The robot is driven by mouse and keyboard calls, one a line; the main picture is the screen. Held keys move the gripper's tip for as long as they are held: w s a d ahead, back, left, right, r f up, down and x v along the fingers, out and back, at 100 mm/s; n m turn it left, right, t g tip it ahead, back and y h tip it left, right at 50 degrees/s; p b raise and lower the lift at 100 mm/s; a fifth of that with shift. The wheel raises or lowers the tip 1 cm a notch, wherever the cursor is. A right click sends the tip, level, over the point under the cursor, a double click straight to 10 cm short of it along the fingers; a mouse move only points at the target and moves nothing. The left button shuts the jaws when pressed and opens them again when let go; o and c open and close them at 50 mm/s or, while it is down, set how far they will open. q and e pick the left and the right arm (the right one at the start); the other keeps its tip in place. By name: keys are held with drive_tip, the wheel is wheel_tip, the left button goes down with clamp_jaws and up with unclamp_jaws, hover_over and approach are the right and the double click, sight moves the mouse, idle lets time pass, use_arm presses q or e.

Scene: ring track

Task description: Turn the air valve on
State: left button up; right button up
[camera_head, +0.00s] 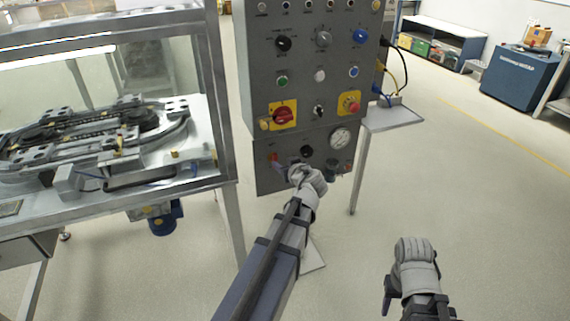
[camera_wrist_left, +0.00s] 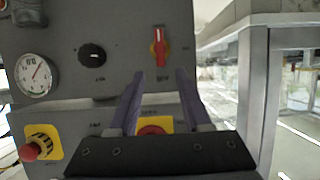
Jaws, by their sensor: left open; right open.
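The air valve has a red handle (camera_wrist_left: 158,47) on the lower grey panel, upright in the left wrist view, which shows the panel upside down. In the head view only a bit of red valve (camera_head: 273,157) shows beside my left gripper (camera_head: 282,168). In the left wrist view my left gripper (camera_wrist_left: 161,74) is open, its two purple fingers pointing at the handle, one on each side in the picture. I see no contact with the handle. My right gripper (camera_head: 388,300) is open at the lower right, away from the panel, its fingers hard to make out.
A pressure gauge (camera_head: 340,138) and a black knob (camera_head: 307,151) sit near the valve. Above are a red switch (camera_head: 284,115) and an emergency stop (camera_head: 350,104). A glass-walled track cell (camera_head: 228,200) stands left. Floor at right is clear.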

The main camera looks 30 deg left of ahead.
sight(275, 158)
use_arm(q)
drive_tip(key=b+x, duration=0.2)
drive_tip(key=x, duration=0.5)
drive_tip(key=shift+d+f+b, duration=0.1)
drive_tip(key=shift+f+b, duration=0.05)
drive_tip(key=shift+b, duration=0.25)
drive_tip(key=shift+w+a+f, duration=0.1)
drive_tip(key=shift+w+a, duration=0.1)
drive_tip(key=shift+a, duration=0.15)
clamp_jaws()
